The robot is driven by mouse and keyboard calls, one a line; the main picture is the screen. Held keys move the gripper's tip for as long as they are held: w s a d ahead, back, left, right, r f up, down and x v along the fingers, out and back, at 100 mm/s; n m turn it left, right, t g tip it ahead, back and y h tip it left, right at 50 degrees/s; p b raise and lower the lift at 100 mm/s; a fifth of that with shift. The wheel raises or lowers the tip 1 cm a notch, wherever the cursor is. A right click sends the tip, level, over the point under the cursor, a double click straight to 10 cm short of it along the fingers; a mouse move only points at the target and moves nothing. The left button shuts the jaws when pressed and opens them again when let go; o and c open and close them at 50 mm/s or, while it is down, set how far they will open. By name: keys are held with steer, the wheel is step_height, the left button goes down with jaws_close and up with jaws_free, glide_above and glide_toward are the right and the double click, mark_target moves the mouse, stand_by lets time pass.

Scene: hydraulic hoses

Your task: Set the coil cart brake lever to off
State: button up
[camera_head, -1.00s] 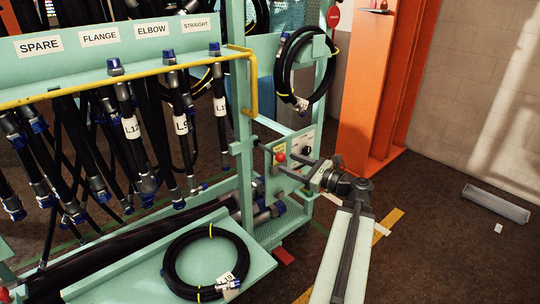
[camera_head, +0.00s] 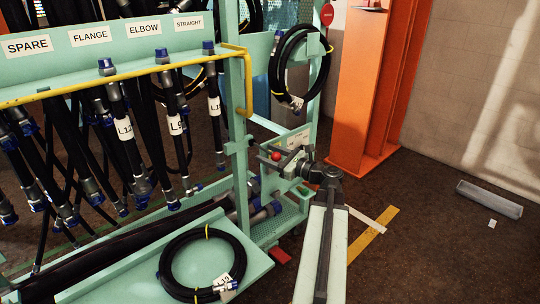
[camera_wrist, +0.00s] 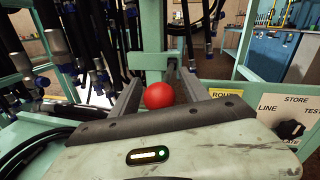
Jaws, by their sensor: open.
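A red ball knob (camera_head: 276,156) stands at the green control panel (camera_head: 299,139) on the end of the cart. It looks like the end of a lever; its stem is hidden. In the wrist view the red ball (camera_wrist: 159,95) shows between my two fingers, just beyond the gripper body. My gripper (camera_head: 284,163) is open, its fingers reaching left past the panel front. I cannot tell whether either finger touches the ball. The brake lever's off marking cannot be read.
The panel also carries a black rotary knob (camera_wrist: 291,129) with LINE, STORE and TEST labels. A green post (camera_head: 238,150) and hanging hoses (camera_head: 122,130) stand left of my gripper. A coiled hose (camera_head: 203,262) lies on the lower shelf. Floor to the right is mostly clear.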

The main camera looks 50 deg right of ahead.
jaws_close()
stand_by(1.4)
